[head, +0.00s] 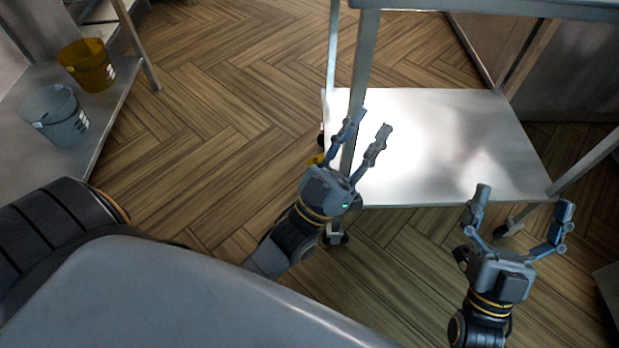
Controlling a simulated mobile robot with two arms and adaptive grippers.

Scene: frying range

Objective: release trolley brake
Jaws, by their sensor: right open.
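The metal trolley (430,125) stands at the upper right, with a pale lower shelf, upright legs and dark casters. One caster (336,238) shows at its near left corner, partly behind my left gripper, and another (507,229) at the near right. A small yellow part (317,159) shows low at the trolley's left side; I cannot tell if it is a brake pedal. My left gripper (366,126) is open, its fingers apart by the near left leg; contact cannot be told. My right gripper (524,200) is open and empty near the shelf's front right edge.
A low metal shelf (96,125) at the left holds a yellow bucket (87,66) and a grey bucket (55,115). The wooden floor (215,120) between it and the trolley is clear. Dark cabinet fronts stand behind the trolley on the right.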

